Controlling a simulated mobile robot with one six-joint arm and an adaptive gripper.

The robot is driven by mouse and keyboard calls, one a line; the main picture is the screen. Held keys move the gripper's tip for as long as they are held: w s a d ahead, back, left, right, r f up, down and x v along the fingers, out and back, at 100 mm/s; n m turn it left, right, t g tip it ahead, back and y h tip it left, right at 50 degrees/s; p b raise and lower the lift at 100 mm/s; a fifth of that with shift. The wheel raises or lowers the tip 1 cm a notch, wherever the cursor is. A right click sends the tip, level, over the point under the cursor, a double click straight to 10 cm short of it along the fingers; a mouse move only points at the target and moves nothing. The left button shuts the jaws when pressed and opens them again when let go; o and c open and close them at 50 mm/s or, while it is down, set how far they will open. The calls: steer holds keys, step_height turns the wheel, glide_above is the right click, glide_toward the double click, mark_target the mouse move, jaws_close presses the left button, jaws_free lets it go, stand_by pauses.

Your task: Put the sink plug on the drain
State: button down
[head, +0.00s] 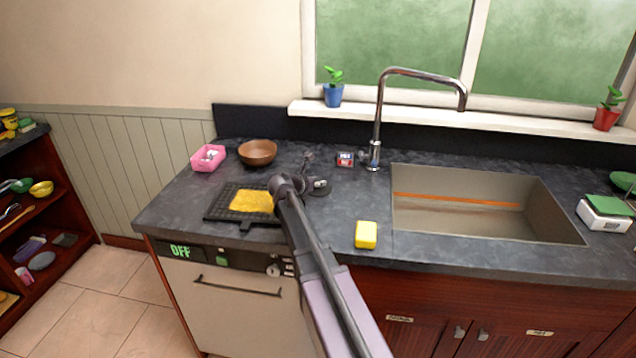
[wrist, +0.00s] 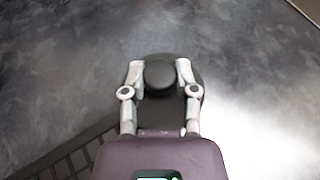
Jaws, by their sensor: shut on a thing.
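The sink plug (wrist: 159,76) is a black round disc with a raised knob. In the wrist view my gripper (wrist: 159,70) has one finger on each side of the knob and is shut on it. In the head view my gripper (head: 315,183) is over the counter, left of the sink, and the plug's dark disc (head: 320,191) shows just under it. I cannot tell whether the plug touches the counter. The grey sink (head: 490,205) is at the right. The drain is not visible in either view.
A tall chrome faucet (head: 376,125) stands behind the sink's left end. A yellow sponge (head: 366,235) lies between my arm and the sink. A black grate (head: 225,205) with a yellow cloth (head: 252,201) is left of my gripper. An orange strip (head: 455,201) shows inside the sink.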

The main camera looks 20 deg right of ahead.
steer(key=shift+f, duration=0.2)
steer(key=shift+c, duration=1.9)
jaws_free()
steer(key=shift+r, duration=0.2)
steer(key=shift+s+a+r, duration=0.1)
steer(key=shift+r, duration=0.05)
steer(key=p+v, duration=0.4)
steer(key=v, duration=0.5)
steer(key=shift+s+a+r, duration=0.15)
steer(key=shift+a+r, duration=0.05)
steer(key=shift+a, duration=0.05)
steer(key=shift+p+v, duration=0.4)
steer(key=shift+v, duration=0.6)
steer(key=shift+f, duration=0.15)
